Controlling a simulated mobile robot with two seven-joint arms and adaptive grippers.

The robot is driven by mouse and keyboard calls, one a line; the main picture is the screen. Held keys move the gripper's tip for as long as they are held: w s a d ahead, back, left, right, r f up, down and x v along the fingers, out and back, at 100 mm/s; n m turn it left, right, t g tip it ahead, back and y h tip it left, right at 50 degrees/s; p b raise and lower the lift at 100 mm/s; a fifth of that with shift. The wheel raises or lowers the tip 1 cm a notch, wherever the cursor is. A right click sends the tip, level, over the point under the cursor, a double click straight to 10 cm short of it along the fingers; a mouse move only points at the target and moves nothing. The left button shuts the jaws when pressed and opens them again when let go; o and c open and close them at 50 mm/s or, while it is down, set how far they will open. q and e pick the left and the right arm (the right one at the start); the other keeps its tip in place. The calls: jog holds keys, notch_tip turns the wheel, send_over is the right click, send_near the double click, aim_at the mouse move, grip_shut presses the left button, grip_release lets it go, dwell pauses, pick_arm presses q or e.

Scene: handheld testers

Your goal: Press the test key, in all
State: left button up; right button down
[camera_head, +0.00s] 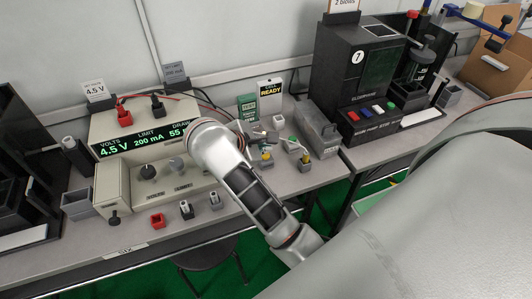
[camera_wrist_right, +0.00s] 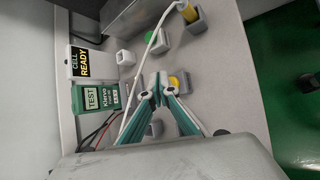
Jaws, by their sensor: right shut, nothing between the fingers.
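The green handheld tester (camera_head: 247,107) stands at the back of the bench in the head view. My right gripper (camera_head: 263,134) is shut and empty, just in front of the tester. In the wrist view its fingertips (camera_wrist_right: 159,77) meet to the right of the tester, apart from it, beside a yellow-topped cell in a grey holder (camera_wrist_right: 181,82). My left gripper is not in view.
A "CELL READY" sign (camera_wrist_right: 92,62) stands beside the tester. A power supply (camera_head: 140,140) reading 4.5 V is at left, a grey metal box (camera_head: 316,130) at right. Several small holders and a thin pale cable crowd the bench near my gripper. A black machine (camera_head: 355,65) stands further right.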

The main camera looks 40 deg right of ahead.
aim_at(264, 156)
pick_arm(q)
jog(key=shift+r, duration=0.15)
pick_arm(e)
jog(key=shift+r, duration=0.2)
jog(key=shift+r+p, duration=1.4)
jog(key=shift+r, duration=1.15)
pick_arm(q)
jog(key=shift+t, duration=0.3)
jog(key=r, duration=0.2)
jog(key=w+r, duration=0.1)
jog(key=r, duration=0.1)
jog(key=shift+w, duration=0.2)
pick_arm(e)
jog(key=shift+a, duration=0.15)
jog(key=shift+w, duration=0.1)
